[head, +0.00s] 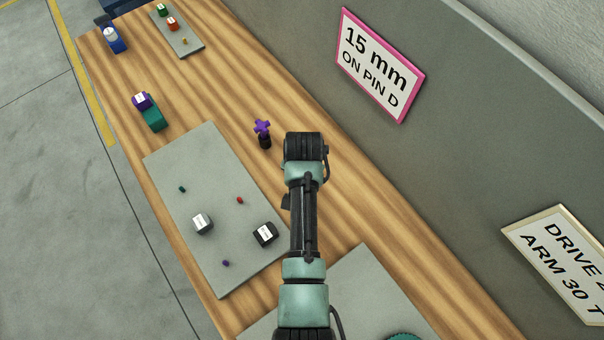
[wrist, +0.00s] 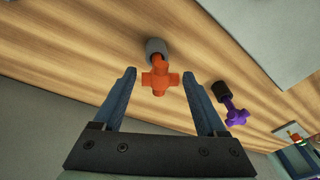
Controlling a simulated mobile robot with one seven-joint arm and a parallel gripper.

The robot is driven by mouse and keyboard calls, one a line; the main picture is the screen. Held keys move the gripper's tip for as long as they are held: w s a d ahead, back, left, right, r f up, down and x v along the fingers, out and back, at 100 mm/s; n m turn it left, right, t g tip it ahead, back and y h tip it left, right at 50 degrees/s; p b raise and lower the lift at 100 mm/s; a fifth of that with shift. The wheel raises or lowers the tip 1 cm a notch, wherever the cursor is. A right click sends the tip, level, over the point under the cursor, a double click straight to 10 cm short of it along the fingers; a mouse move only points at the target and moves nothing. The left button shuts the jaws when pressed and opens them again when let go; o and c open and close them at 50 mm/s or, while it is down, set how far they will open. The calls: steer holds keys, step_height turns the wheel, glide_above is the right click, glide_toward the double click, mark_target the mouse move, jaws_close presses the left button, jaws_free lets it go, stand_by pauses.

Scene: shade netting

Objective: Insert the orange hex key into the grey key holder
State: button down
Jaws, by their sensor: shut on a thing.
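The orange hex key (wrist: 160,82) has a cross-shaped handle and shows in the wrist view between the two fingers of my gripper (wrist: 160,74). My gripper is shut on it. The grey key holder (wrist: 156,46) is a short round cup on the wooden table, just beyond the key. The key's short visible shank overlaps the holder's dark mouth; I cannot tell how deep it reaches. In the head view my arm hides the orange key, the grey holder and the gripper's fingertips.
A purple cross-handled key (head: 262,127) stands in a black holder (head: 265,142) beside my arm; both show in the wrist view. A grey mat (head: 200,175) with small blocks lies on the left. A grey wall with signs (head: 380,65) borders the table's right side.

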jaws_free()
steer(key=b+v, duration=0.1)
steer(key=v, duration=1.2)
steer(key=shift+w, duration=0.1)
